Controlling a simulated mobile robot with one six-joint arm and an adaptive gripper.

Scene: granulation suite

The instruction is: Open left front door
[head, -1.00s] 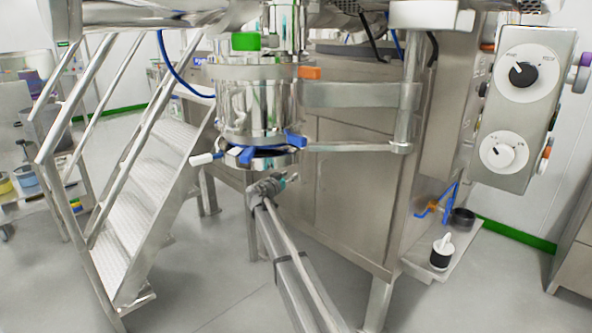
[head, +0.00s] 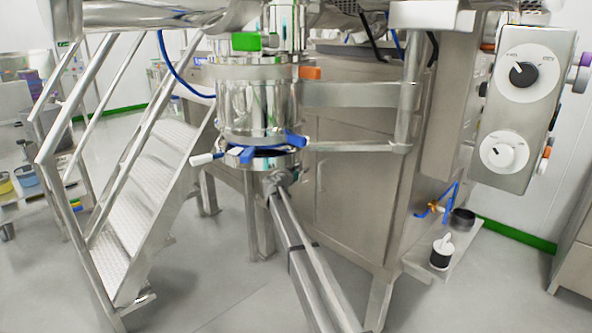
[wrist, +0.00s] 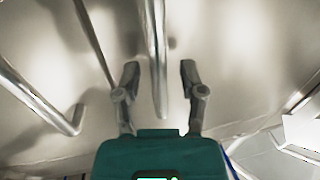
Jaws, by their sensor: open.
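The steel machine has flat front panels; a broad one (head: 350,215) shows in the head view, right of my arm. The area left of it is partly hidden by my arm and the round steel vessel. In the wrist view a pale steel panel (wrist: 235,50) fills the background. A straight steel bar, apparently a handle (wrist: 158,50), runs down between my gripper's fingers (wrist: 160,68). The fingers are apart, one on each side of the bar, with gaps on both sides. I cannot tell how deep the bar sits between them. My gripper is largely hidden in the head view.
A round steel vessel (head: 255,110) with blue levers hangs above my arm. Steel stairs (head: 150,185) with rails stand left. A low shelf (head: 445,255) and a knob panel (head: 520,110) are on the right. In the wrist view, another bent bar (wrist: 40,105) lies left.

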